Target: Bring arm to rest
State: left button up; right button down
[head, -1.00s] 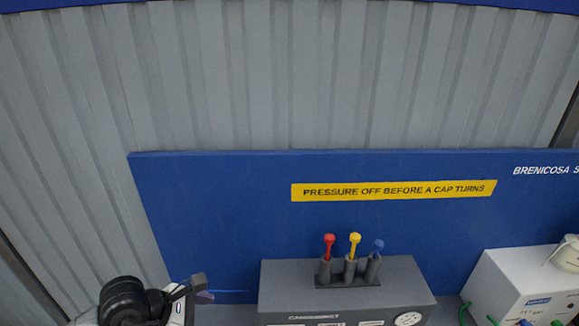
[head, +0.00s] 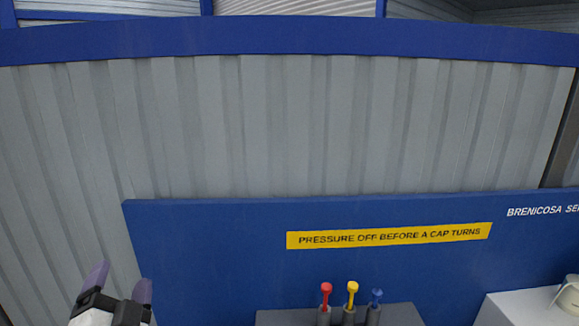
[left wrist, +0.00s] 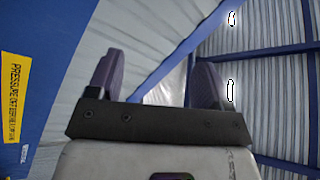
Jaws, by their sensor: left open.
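My left gripper (head: 119,281) is at the lower left of the head view, its two purple fingers pointing up. The fingers stand apart with nothing between them. In the left wrist view the same gripper (left wrist: 155,82) shows its spread fingers, with the wall and roof behind them. It touches nothing that I can see. My right gripper is not in view.
A blue board (head: 200,255) with a yellow sign (head: 390,236) stands before a grey corrugated wall (head: 290,125). A grey box (head: 285,318) holds red, yellow and blue-topped handles. A white unit (head: 510,308) is at the lower right. Space around my left gripper looks clear.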

pick_arm(q)
jog(key=s+d+f+n+g+h+p, duration=0.2)
jog(key=s+f+g, duration=0.3)
jog(key=f, duration=0.4)
jog(key=s+d+f+n+g+h+p, duration=0.2)
jog(key=s+f+g, duration=0.2)
jog(key=f, duration=0.5)
jog(key=s+f+n+g+p, duration=0.1)
jog(key=s+f+g+p, duration=0.1)
jog(key=s+f+g, duration=0.2)
jog(key=s+d+f+n+g+h+p, duration=0.1)
jog(key=s+f+g+p, duration=0.1)
jog(key=s+f, duration=0.9)
jog(key=s+g, duration=0.1)
jog(key=s, duration=0.5)
jog(key=shift+s+d+f+g, duration=0.25)
jog(key=shift+s+f+g, duration=0.05)
jog(key=shift+s+g, duration=0.1)
